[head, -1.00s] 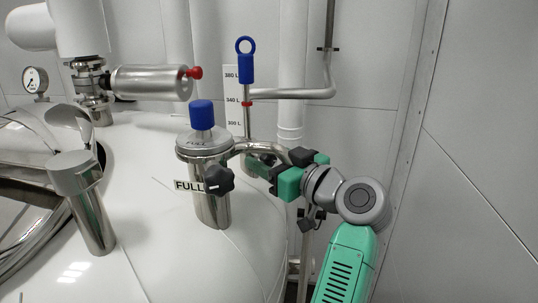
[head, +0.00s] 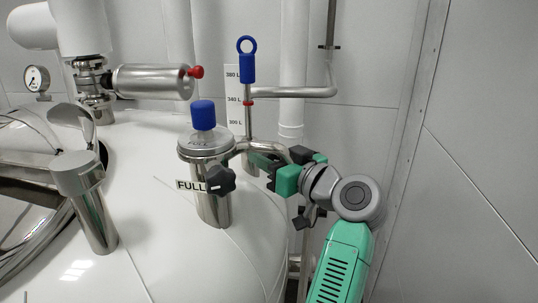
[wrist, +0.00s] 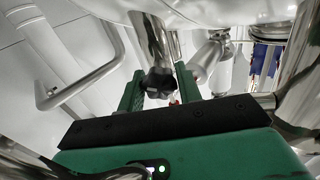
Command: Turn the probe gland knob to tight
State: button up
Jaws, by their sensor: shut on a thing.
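The probe is a thin upright rod with a blue ring-topped handle (head: 247,66) and a red band, in the head view. Its steel gland stub (head: 250,165) stands on the white tank behind a bent pipe. The gland knob is a black lobed knob (wrist: 158,83) on a steel stub in the wrist view, between the two green fingers. In the head view it is hidden by my gripper and the pipe. My gripper (head: 258,160) reaches in from the right and is shut on this knob. Whether the knob is tight cannot be told.
A steel pot (head: 213,205) marked FULL, with a blue cap (head: 203,114) and its own black knob (head: 221,180), stands just left of my gripper. A bent steel pipe (head: 272,147) runs close by my fingers. A level scale (head: 233,100) is behind the probe.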

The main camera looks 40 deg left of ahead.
jog(key=m+p, duration=0.2)
jog(key=m, duration=0.2)
jog(key=shift+r, duration=0.2)
jog(key=m+p, duration=0.3)
jog(key=m, duration=0.1)
jog(key=m+p, duration=0.2)
jog(key=m, duration=0.1)
jog(key=shift+m+p, duration=0.3)
jog(key=m+p, duration=0.3)
jog(key=shift+w+m, duration=0.1)
jog(key=shift+m, duration=0.2)
jog(key=m+p, duration=0.5)
jog(key=m, duration=0.1)
jog(key=shift+f, duration=0.1)
jog(key=m+p, duration=0.1)
jog(key=m, duration=0.3)
jog(key=shift+f, duration=0.2)
jog(key=shift+m, duration=1.7)
